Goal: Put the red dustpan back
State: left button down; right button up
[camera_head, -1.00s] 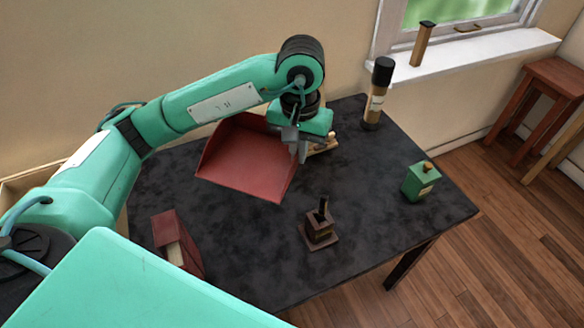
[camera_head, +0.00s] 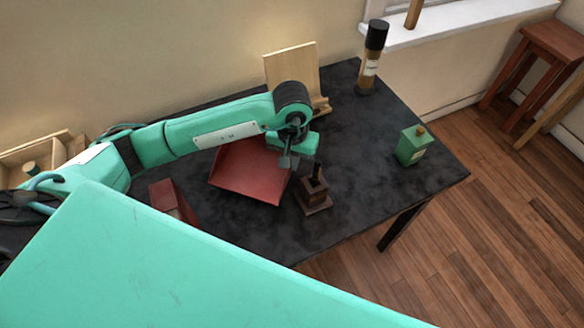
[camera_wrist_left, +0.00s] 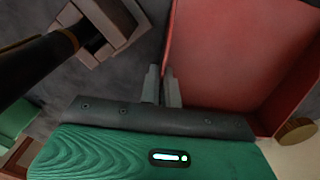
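The red dustpan (camera_head: 245,172) is over the dark table, left of my left gripper (camera_head: 289,162). In the left wrist view the red dustpan (camera_wrist_left: 225,50) fills the upper right. The fingers of my left gripper (camera_wrist_left: 162,88) are close together on either side of its thin edge, shut on it. Whether the pan touches the table cannot be told. A light wooden stand (camera_head: 291,66) with an upright board is at the back of the table, behind my arm. My right gripper is not in view.
A brown block with a dark upright piece (camera_head: 314,194) stands close right of the gripper. A dark red box (camera_head: 170,197) is on the left. A green container (camera_head: 412,146) and a black-capped bottle (camera_head: 372,62) stand on the right. The right part of the table (camera_head: 385,190) is mostly clear.

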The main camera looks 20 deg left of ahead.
pick_arm(q)
notch_tip(320, 180, down, 4)
jog(key=shift+r, duration=0.1)
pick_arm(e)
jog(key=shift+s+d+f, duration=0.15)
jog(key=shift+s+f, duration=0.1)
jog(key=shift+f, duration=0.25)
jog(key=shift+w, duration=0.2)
pick_arm(q)
jog(key=c, duration=1.9)
grip_release()
jog(key=shift+o, duration=1.3)
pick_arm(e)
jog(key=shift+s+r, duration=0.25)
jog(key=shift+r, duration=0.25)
